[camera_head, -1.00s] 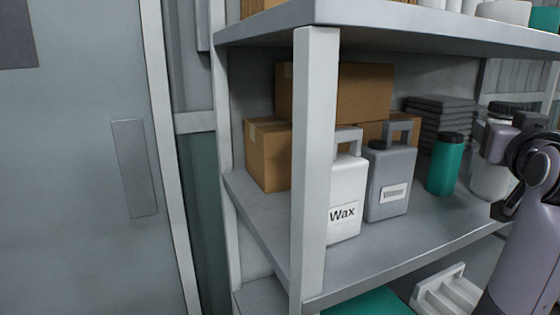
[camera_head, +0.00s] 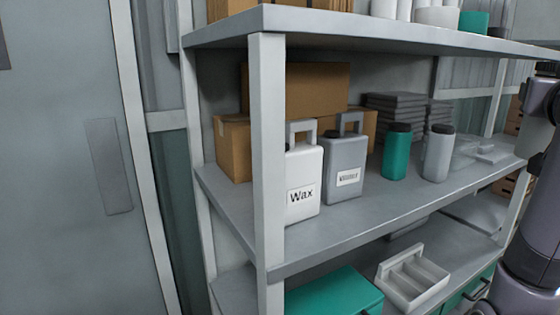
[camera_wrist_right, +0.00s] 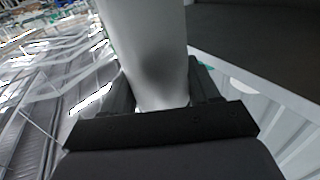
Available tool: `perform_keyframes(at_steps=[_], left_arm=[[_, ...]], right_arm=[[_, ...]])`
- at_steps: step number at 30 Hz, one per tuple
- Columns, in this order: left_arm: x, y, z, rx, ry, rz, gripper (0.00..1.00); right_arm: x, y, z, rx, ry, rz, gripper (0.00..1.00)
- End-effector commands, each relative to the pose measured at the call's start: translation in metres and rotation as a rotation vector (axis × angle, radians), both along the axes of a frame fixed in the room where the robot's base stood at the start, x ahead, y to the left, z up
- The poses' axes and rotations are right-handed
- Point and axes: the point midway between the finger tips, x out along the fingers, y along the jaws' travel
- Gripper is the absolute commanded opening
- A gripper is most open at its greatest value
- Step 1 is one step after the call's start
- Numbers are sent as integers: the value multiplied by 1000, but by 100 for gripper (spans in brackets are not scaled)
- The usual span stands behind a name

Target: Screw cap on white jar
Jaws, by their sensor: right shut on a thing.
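A smooth, pale white jar (camera_wrist_right: 145,40) fills the middle of the right wrist view. The dark fingers of my right gripper (camera_wrist_right: 165,95) are shut on it, one on each side. The jar's upper end runs out of the picture, so I cannot see whether a cap is on it. In the head view my right arm shows at the right edge, with its gripper out of the picture. A grey bottle with a dark cap (camera_head: 437,153) stands on the middle shelf. My left gripper is not in view.
The shelf rack (camera_head: 267,160) holds a Wax jug (camera_head: 303,180), a grey labelled jug (camera_head: 344,170), a teal bottle (camera_head: 397,155) and cardboard boxes (camera_head: 300,88). A white divided tray (camera_head: 411,280) and teal box (camera_head: 335,293) lie below. The middle shelf's front is clear.

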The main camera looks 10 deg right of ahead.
Motion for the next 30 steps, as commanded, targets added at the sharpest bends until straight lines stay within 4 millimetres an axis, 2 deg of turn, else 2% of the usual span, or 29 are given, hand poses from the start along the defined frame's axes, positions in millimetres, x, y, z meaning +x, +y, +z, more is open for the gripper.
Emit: perform_keyframes(at_steps=[3,11,23,30], left_arm=[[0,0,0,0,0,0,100],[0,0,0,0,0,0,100],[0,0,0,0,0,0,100],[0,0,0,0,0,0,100]], right_arm=[[-13,-11,13,-2,-2,-50,6],[-32,-23,31,-2,-1,-117,6],[17,13,-19,0,7,-7,6],[49,50,-74,2,10,132,6]])
